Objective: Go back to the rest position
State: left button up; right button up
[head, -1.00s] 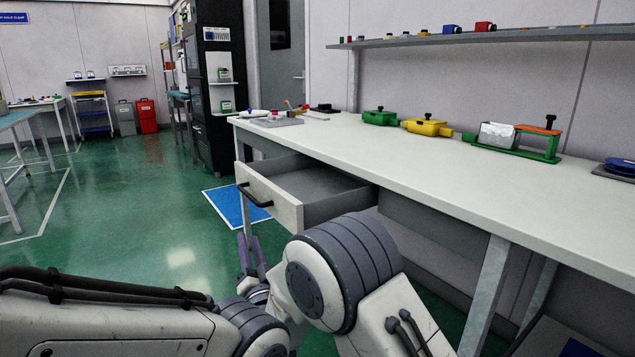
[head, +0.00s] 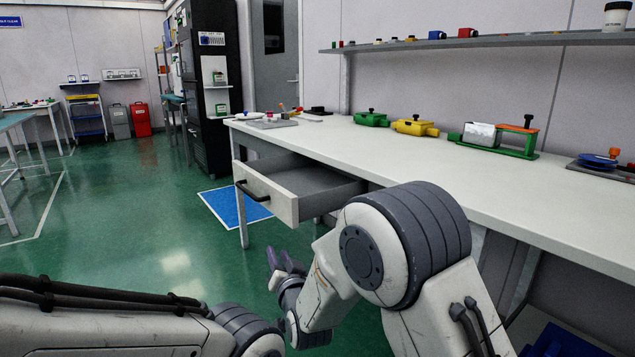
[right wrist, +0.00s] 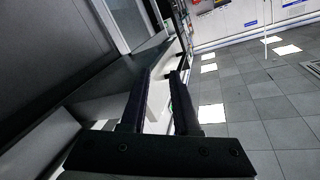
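My right gripper (head: 282,262) hangs below and in front of the pulled-out drawer (head: 270,204) of the white workbench, apart from it. Its two dark fingers (right wrist: 163,78) show in the right wrist view with a gap between them. I see nothing held; the pale shape between them looks like background. My right arm is bent, with its thick grey joint in front of the bench edge. My left arm crosses the bottom left of the head view, and its gripper is outside the picture.
The white workbench (head: 420,160) runs along the right, with green (head: 370,119) and yellow (head: 414,127) fixtures and a green stand (head: 500,151) on top. A shelf (head: 480,41) hangs above. A blue floor mat (head: 235,207) lies beyond the drawer. The green floor at left is open.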

jog(key=s+d+f+g+h, duration=0.2)
jog(key=s+d+f+g, duration=0.1)
jog(key=d, duration=0.4)
jog(key=s+d+f+g+h, duration=0.2)
jog(key=s+d+f+g, duration=0.1)
jog(key=d, duration=0.5)
jog(key=s+d+f+n+g+h, duration=0.1)
jog(key=s+d+f+g, duration=0.1)
jog(key=s+d+g, duration=0.5)
jog(key=s+d+f+n+g+h, duration=0.15)
jog(key=s+d, duration=0.35)
jog(key=s, duration=0.7)
jog(key=s+a+r+n+g+y, duration=0.1)
jog(key=s+a+r+n, duration=0.2)
jog(key=s+a, duration=0.4)
jog(key=s+a+r+n+g+y, duration=0.1)
jog(key=s+a+r+n, duration=0.1)
jog(key=s+a+n, duration=0.35)
notch_tip(320, 180, up, 33)
jog(key=s+m+p, duration=0.1)
jog(key=m+p, duration=0.1)
jog(key=p, duration=3.1)
jog(key=shift+s+a+r, duration=0.2)
jog(key=shift+s+a, duration=0.15)
jog(key=shift+a, duration=0.1)
jog(key=shift+h, duration=0.25)
